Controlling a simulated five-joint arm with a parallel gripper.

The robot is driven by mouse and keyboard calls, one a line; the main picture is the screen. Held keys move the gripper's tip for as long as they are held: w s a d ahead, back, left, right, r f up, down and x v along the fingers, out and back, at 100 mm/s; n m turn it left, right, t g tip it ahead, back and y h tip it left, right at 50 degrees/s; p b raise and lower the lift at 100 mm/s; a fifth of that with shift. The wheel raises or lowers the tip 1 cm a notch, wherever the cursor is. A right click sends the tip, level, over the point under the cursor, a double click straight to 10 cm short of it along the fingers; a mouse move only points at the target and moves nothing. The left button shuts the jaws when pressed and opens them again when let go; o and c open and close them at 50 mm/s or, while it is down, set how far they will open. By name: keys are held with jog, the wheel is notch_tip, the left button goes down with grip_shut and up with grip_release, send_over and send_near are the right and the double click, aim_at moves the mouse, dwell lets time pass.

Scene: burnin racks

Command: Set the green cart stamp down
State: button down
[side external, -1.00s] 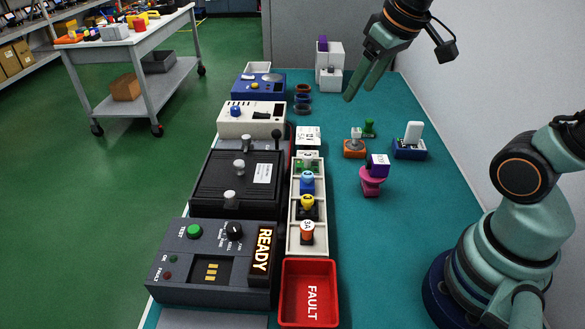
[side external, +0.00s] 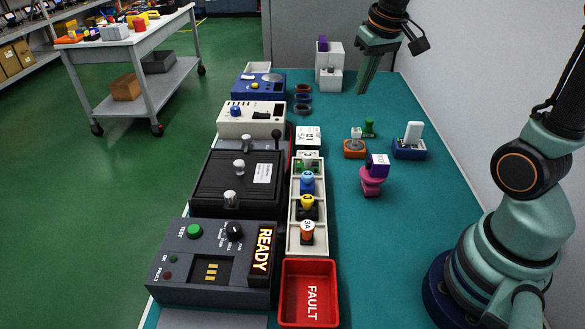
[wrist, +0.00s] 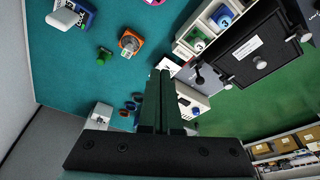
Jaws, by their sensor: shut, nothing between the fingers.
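A small green stamp-like piece (side external: 369,128) stands on the teal mat, behind the orange-based stamp (side external: 354,146); it also shows in the wrist view (wrist: 103,56). Another green-based piece (side external: 307,162) sits in the far compartment of the white tray (side external: 294,225). I cannot tell which is the green cart stamp. My gripper (side external: 362,92) is raised above the far part of the mat, apart from both. Its fingers are shut and empty, and the wrist view shows them close together (wrist: 160,76).
The tray also holds blue, yellow and orange stamps. A pink stamp (side external: 373,178) and a blue block with a white top (side external: 409,148) stand on the mat. The mat's right side is mostly free.

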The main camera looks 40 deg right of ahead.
jog(key=w+d+f+m+g, duration=0.25)
jog(key=d+f, duration=0.25)
jog(key=d, duration=0.3)
jog(key=m, duration=0.1)
send_near(368, 125)
jog(key=s+a+f, duration=0.1)
jog(key=s+a, duration=0.1)
jog(key=s, duration=0.3)
jog(key=shift+g+y, duration=0.35)
jog(key=shift+y, duration=0.05)
jog(key=f, duration=1)
jog(key=shift+w+f, duration=0.25)
jog(key=shift+w+d+r, duration=0.15)
jog(key=shift+w+d, duration=0.45)
jog(key=shift+w, duration=0.25)
jog(key=shift+w+d, duration=0.5)
jog(key=shift+w, duration=0.25)
jog(key=shift+w+d, duration=0.5)
jog(key=shift+w, duration=0.3)
jog(key=shift+w+d, duration=0.55)
jog(key=shift+w, duration=0.2)
jog(key=shift+s+r, duration=0.1)
